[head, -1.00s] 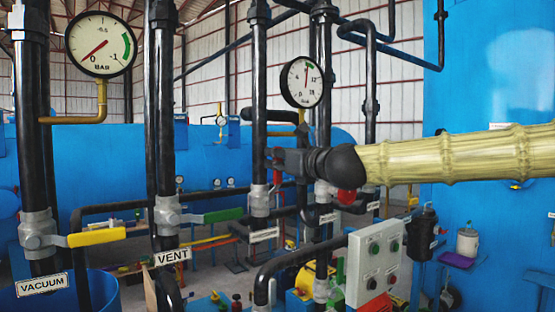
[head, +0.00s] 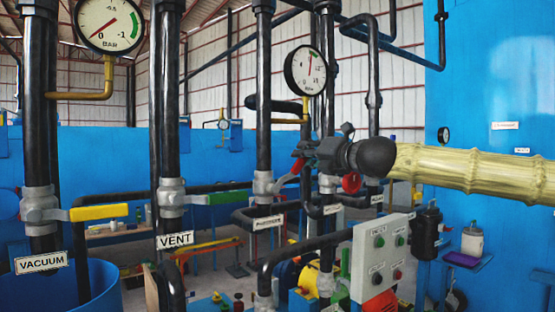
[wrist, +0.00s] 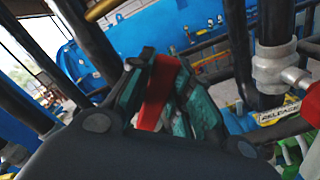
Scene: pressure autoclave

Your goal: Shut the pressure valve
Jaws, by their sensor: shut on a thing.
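The pressure valve body (head: 264,184) is a grey fitting on the middle black pipe, above a white label (head: 267,223) whose text is hard to read. Its red lever (head: 290,174) slants up and to the right from the body. My gripper (head: 304,156) is at the lever's outer end. In the wrist view the red lever (wrist: 157,92) sits between the teal fingers of my gripper (wrist: 165,85), which is shut on it. The lever's joint with the valve is hidden in the wrist view.
Yellow vacuum lever (head: 100,212) and green vent lever (head: 228,198) stand to the left. A grey control box (head: 382,257) is below my arm. Another valve (wrist: 272,68) with a "RELEASE" label (wrist: 280,112) is at right in the wrist view.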

